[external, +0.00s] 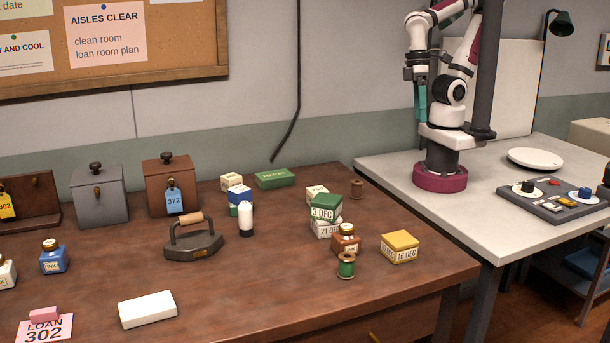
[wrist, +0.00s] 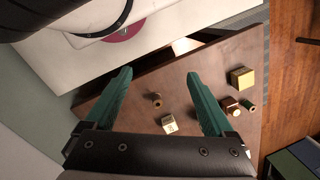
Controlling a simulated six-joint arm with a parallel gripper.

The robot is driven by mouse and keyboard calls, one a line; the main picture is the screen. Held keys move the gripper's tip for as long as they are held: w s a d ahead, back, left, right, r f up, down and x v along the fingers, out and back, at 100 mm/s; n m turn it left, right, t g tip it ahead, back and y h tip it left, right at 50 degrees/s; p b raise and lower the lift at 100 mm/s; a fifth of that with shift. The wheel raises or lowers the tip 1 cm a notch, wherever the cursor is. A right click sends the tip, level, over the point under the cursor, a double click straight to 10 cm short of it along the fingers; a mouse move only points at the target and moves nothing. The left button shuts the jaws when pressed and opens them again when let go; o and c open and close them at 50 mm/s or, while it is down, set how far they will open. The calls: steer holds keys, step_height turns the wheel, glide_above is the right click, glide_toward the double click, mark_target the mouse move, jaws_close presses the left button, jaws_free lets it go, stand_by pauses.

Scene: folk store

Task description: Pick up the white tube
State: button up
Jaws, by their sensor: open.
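The white tube (external: 246,219) stands upright on the brown table, with a dark band at its lower end. It is just right of the flat iron and in front of small blue and white boxes. My gripper (external: 420,118) is far off, up at the back right over the grey bench, pointing down. In the wrist view its two green fingers (wrist: 162,75) are spread apart with nothing between them. I cannot make out the white tube in the wrist view.
Near the tube are the iron (external: 193,243), a blue box (external: 239,193), a long green box (external: 275,178) and a stack with a green box (external: 326,206). A yellow box (external: 399,247) is further right.

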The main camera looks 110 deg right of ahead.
stand_by(0.4)
steer(key=shift+c, duration=0.9)
